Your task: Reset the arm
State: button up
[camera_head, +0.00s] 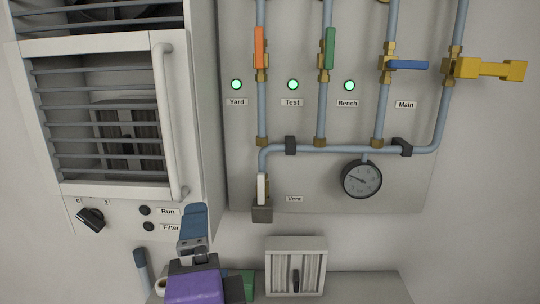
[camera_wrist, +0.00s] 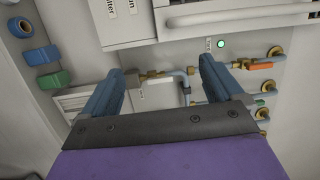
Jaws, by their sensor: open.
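My gripper (camera_head: 194,217) shows at the bottom of the head view, left of centre, with a purple body and blue fingers. It is in front of the lower edge of the cabinet and left of the white Vent handle (camera_head: 262,188). In the wrist view my gripper (camera_wrist: 157,75) has its two blue fingers spread wide apart. Nothing is held between them. The pipe panel (camera_head: 400,190) lies beyond the fingers, and no contact with it shows. The rest of my arm is mostly hidden.
A cabinet (camera_head: 110,190) with a barred door and knob (camera_head: 90,218) stands left. The panel carries orange (camera_head: 259,47), green (camera_head: 330,48), blue (camera_head: 408,65) and yellow (camera_head: 495,69) handles and a gauge (camera_head: 361,179). A pleated filter (camera_head: 296,265) stands on the shelf (camera_head: 365,288) below.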

jog(key=w+a+f+n+g+y+b, duration=0.1)
jog(key=a+f+n+g+y+b, duration=0.2)
jog(key=a+f+n+g+y, duration=0.55)
jog(key=s+d+f+n+g+h+b, duration=0.1)
jog(key=d+f+n+h, duration=0.25)
jog(key=f, duration=0.35)
jog(key=d+f+n+g+h+b, duration=0.1)
jog(key=d+f+n+g+h, duration=0.1)
jog(key=d+f+n, duration=0.45)
jog(key=s+d+f+m+g+h+b, duration=0.1)
jog(key=s+d+f+g+h, duration=0.2)
jog(key=s+d+f, duration=0.4)
jog(key=s+d+f+m+g+h+b, duration=0.2)
jog(key=s+d+f+g, duration=0.3)
jog(key=d, duration=0.9)
notch_tip(320, 180, down, 3)
jog(key=s+h, duration=0.1)
jog(key=s, duration=0.2)
jog(key=shift+d+h, duration=0.25)
jog(key=shift+h, duration=0.15)
